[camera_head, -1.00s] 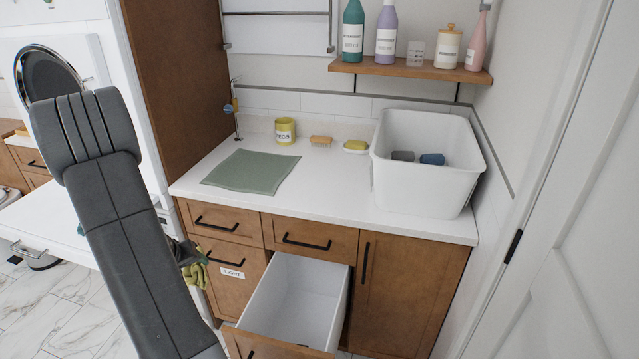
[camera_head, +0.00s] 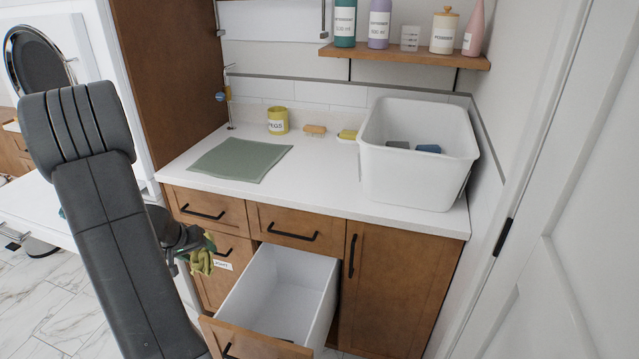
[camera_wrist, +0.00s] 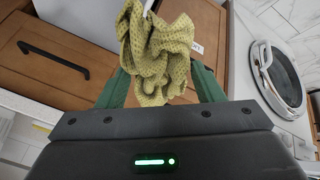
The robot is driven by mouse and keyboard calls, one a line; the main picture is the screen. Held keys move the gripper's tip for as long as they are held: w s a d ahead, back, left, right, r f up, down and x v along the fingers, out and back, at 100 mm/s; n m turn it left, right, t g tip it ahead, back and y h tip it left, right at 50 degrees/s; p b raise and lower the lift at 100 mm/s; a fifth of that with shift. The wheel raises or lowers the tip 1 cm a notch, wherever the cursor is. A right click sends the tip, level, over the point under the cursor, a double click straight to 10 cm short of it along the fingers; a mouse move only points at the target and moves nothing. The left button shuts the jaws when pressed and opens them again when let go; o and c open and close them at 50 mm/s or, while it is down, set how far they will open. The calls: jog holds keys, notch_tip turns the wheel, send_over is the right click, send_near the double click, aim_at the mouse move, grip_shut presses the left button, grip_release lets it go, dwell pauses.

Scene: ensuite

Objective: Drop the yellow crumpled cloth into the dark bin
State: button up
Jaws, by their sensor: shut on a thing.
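The yellow crumpled cloth (camera_head: 202,262) is held in my gripper (camera_head: 192,250), left of the open pull-out. In the wrist view the cloth (camera_wrist: 158,60) is a knitted, dull yellow bundle between my green fingers and hides their tips. A white-walled bin (camera_head: 262,275) sits in the pulled-out wooden front below the counter. I cannot read a "dark" label on it. A small dark patch shows low inside it. The cloth hangs outside this bin, near its left side. A "LIGHT" label (camera_head: 222,265) is on the closed front to the left.
A shelf with bottles hangs above. A door (camera_head: 570,220) closes the right side.

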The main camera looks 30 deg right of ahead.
jog(key=s+d+f+m+g+h+b, duration=0.1)
jog(key=s+d+f+m+g+b, duration=0.2)
jog(key=d+b, duration=0.55)
jog(key=s+d+f+m+b, duration=0.3)
jog(key=s+d+f+b, duration=0.15)
jog(key=d, duration=0.75)
notch_tip(320, 180, down, 6)
jog(key=b, duration=0.3)
jog(key=shift+r, duration=0.15)
jog(key=o, duration=1)
jog(key=shift+s, duration=0.1)
jog(key=shift+c, duration=0.2)
jog(key=shift+a+r, duration=0.1)
jog(key=shift+r, duration=0.05)
